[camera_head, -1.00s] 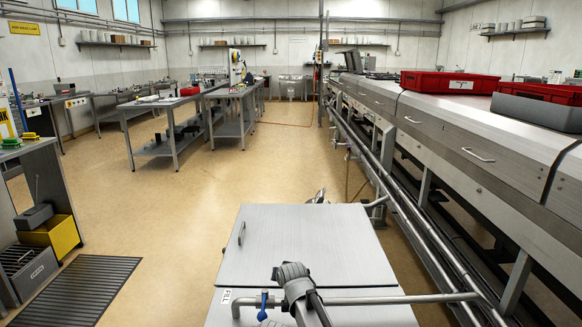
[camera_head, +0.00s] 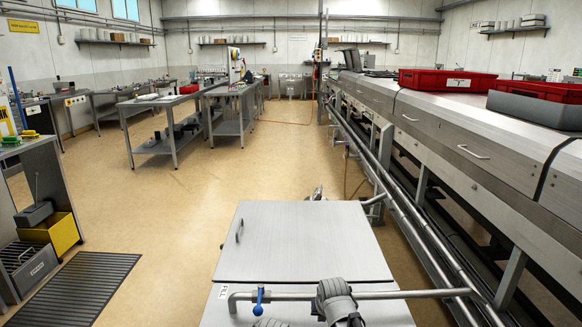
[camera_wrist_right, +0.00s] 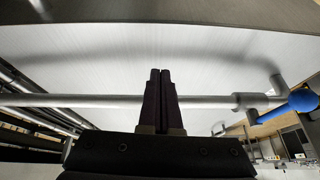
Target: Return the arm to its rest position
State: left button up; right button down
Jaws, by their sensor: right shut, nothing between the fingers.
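My right gripper (camera_wrist_right: 160,75) is in the middle of the right wrist view, its two dark fingers shut together with nothing between them. A grey ribbed part of my arm (camera_head: 338,303) shows at the bottom of the head view, in front of the horizontal metal pipe. Another grey piece (camera_head: 270,322) is cut off by the bottom edge; I cannot tell which arm it belongs to. My left gripper is not recognisable in either view.
A steel box lid (camera_head: 305,243) lies just ahead, with a pipe (camera_head: 400,294) and blue valve handle (camera_head: 259,299) along its front. The pipe (camera_wrist_right: 80,101) and blue handle (camera_wrist_right: 300,98) also show in the wrist view. A long steel machine (camera_head: 470,130) lines the right. Floor is open left.

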jog(key=s+d+f+g, duration=0.15)
jog(key=s+d, duration=0.25)
jog(key=s, duration=0.5)
jog(key=s+d+f+g, duration=0.1)
jog(key=s+d+g, duration=0.25)
jog(key=s, duration=0.45)
jog(key=s+a+r+n+p, duration=0.1)
jog(key=a+r+p, duration=0.2)
jog(key=r+p, duration=0.3)
jog(key=s+a+r+n+h+p, duration=0.1)
jog(key=s+a+r+n+p, duration=0.1)
jog(key=a+r+p, duration=0.2)
jog(key=s+a+r+n+p, duration=0.1)
jog(key=s+a+r+p, duration=0.1)
jog(key=r+p, duration=0.8)
jog(key=shift+a+r+g, duration=0.3)
jog(key=shift+a+r, duration=0.1)
jog(key=shift+a, duration=0.4)
